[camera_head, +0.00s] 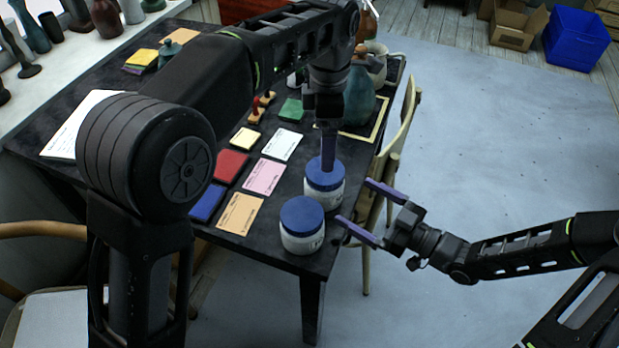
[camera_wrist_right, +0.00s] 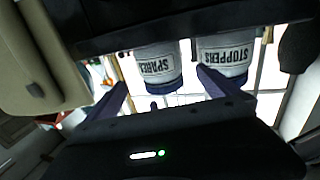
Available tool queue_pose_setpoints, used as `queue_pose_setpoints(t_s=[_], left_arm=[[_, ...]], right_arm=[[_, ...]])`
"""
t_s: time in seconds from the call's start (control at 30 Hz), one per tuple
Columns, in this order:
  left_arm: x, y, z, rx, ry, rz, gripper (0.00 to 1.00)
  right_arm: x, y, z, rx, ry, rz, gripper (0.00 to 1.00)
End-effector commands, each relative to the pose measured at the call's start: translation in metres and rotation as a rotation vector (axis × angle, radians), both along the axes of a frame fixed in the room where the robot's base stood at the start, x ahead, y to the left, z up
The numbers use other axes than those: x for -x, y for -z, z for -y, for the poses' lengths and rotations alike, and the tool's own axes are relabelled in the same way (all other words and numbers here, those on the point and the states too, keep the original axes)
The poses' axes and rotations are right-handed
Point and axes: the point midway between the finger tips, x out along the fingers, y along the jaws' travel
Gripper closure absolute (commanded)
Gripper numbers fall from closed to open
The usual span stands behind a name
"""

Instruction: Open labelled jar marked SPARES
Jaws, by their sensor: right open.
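Two white jars with blue lids stand upright near the table's right corner. The wrist view shows their labels upside down: the SPARES jar (camera_wrist_right: 157,66) and the STOPPERS jar (camera_wrist_right: 224,55). By position, the SPARES jar (camera_head: 322,194) is the farther one in the head view, and the STOPPERS jar (camera_head: 302,240) is nearer. My left gripper (camera_head: 328,168) points down at the SPARES jar's blue lid (camera_head: 318,179); its jaw gap is hidden. My right gripper (camera_head: 355,202) is open and empty, its fingers pointing towards the jars from the right, apart from them.
Coloured cards, including a pink card (camera_head: 264,177) and an orange card (camera_head: 240,213), lie left of the jars on the dark table (camera_head: 262,259). A green vase (camera_head: 359,97) stands behind. A wooden chair (camera_head: 399,140) is at the table's right side. Open floor lies further right.

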Motion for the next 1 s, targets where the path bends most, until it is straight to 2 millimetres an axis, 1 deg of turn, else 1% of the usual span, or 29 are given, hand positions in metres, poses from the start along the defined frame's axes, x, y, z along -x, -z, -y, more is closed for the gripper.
queue_pose_setpoints(t_s=[0.23, 0.37, 0.47, 0.8, 1.0], left_arm=[[0.000, 0.000, 0.000, 0.000, 0.000, 0.000, 0.05], [0.000, 0.000, 0.000, 0.000, 0.000, 0.000, 0.05], [0.000, 0.000, 0.000, 0.000, 0.000, 0.000, 0.05], [0.000, 0.000, 0.000, 0.000, 0.001, 0.000, 0.05], [0.000, 0.000, 0.000, 0.000, 0.001, 0.000, 0.05]], right_arm=[[0.000, 0.000, 0.000, 0.000, 0.000, 0.000, 0.00], [-0.003, 0.000, -0.004, 0.000, -0.001, 0.000, 0.00], [-0.008, 0.000, -0.012, 0.000, -0.002, 0.001, 0.00], [-0.034, 0.000, -0.053, -0.002, -0.002, 0.000, 0.00], [-0.042, 0.000, -0.065, -0.001, 0.000, -0.001, 0.00]])
